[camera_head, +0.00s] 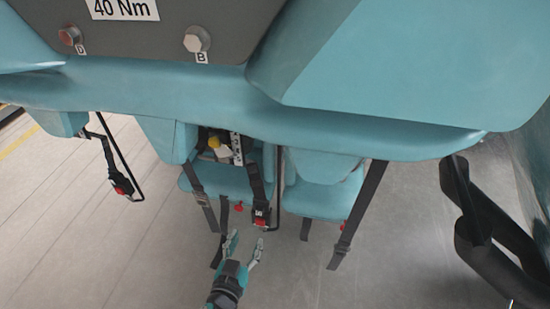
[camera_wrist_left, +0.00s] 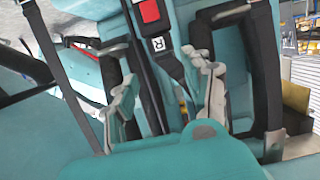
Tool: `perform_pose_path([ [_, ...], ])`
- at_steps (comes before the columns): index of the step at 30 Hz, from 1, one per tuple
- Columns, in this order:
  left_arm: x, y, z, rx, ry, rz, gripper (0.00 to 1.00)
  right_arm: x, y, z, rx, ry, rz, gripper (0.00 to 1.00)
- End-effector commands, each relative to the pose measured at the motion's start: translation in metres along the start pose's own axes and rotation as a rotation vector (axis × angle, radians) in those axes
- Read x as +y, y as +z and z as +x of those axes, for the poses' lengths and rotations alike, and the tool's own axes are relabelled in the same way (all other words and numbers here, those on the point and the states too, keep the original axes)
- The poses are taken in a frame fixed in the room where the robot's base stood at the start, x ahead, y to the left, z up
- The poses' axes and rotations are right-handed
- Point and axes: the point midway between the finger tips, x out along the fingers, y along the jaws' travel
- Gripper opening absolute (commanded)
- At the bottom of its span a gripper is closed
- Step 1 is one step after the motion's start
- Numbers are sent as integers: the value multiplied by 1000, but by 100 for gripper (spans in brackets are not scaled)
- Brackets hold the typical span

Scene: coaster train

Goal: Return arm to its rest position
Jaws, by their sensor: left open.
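My left gripper (camera_head: 243,248) is in the lower middle of the head view, fingers pointing up and spread apart. It is open and appears empty. It is just below a black buckle with a red button (camera_head: 261,217) that hangs at the front of a teal seat. In the left wrist view the two fingers of my gripper (camera_wrist_left: 165,100) stand apart, and a black strap with a red-button buckle (camera_wrist_left: 150,12) marked R shows beyond and between them. I cannot tell whether anything touches the fingers. My right gripper is not in view.
A large teal body with a grey panel fills the top of the head view, with bolts marked D (camera_head: 70,36) and B (camera_head: 196,40). Black straps (camera_head: 345,215) hang from the seats. A black loop-shaped part (camera_head: 490,225) stands at right. Floor (camera_head: 60,230) is clear at lower left.

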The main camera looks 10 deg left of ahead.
Motion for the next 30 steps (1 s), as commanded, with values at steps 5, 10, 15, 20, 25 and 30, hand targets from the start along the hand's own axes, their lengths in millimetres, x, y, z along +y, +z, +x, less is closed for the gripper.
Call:
perform_pose_path([
  [5, 1, 6, 0, -14, 3, 0, 50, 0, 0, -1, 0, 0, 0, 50],
  [10, 7, 72, -1, -163, 30, 19, 50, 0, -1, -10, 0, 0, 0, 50],
  [15, 7, 194, -30, -445, 70, 61, 50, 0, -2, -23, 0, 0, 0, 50],
  [20, -9, 301, -90, -725, 98, 104, 50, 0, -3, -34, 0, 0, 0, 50],
  [25, -39, 382, -171, -996, 112, 139, 50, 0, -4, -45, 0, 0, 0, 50],
  [30, -63, 421, -234, -1169, 114, 156, 50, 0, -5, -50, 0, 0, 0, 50],
])
